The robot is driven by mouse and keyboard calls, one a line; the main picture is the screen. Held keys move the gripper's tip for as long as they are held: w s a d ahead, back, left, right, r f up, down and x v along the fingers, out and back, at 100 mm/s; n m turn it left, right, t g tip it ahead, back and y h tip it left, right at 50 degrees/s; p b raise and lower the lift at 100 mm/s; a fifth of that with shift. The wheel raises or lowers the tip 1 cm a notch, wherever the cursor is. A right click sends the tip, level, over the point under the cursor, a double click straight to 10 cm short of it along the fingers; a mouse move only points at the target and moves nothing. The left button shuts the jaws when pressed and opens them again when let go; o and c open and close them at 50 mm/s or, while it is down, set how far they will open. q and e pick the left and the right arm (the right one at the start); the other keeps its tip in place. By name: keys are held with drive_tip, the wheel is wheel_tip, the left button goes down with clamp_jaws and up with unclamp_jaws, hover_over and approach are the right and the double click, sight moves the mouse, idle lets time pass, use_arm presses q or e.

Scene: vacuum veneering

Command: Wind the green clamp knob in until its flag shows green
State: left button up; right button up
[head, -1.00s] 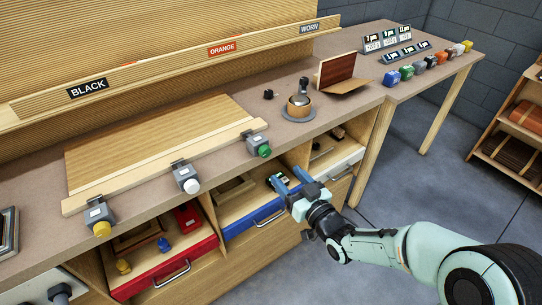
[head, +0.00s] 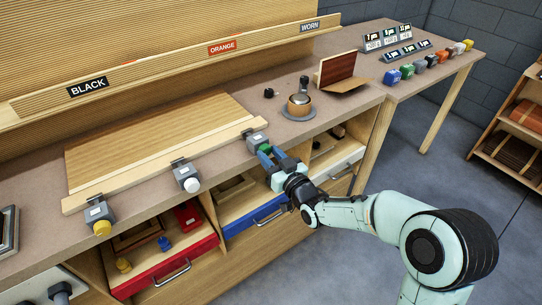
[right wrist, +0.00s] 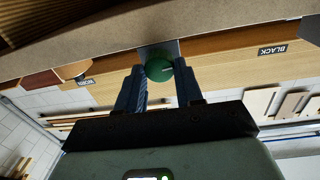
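The green clamp knob (head: 264,148) is on the front of a grey clamp (head: 255,138) at the right end of the pale wooden bar along the worktop edge. My right gripper (head: 268,151) is at this knob, with its blue fingers around it. In the right wrist view the round green knob (right wrist: 159,69) sits between the two fingertips (right wrist: 160,72), which appear to touch both its sides. A pale line shows on its face. I cannot make out the flag or its colour. My left gripper is not in view.
A white-knob clamp (head: 186,178) and a yellow-knob clamp (head: 98,218) stand further left along the same bar. Below the worktop are an open red drawer (head: 165,268) and a blue drawer (head: 256,215). A round pot (head: 299,104) stands behind the green clamp.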

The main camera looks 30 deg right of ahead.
drive_tip(key=shift+c, duration=1.3)
drive_tip(key=shift+m+b, duration=0.35)
drive_tip(key=shift+m, duration=0.85)
drive_tip(key=o, duration=1)
drive_tip(key=shift+o, duration=0.2)
drive_tip(key=s, duration=1.3)
drive_tip(key=shift+s+d, duration=0.15)
drive_tip(key=shift+s, duration=0.05)
drive_tip(key=shift+r, duration=0.1)
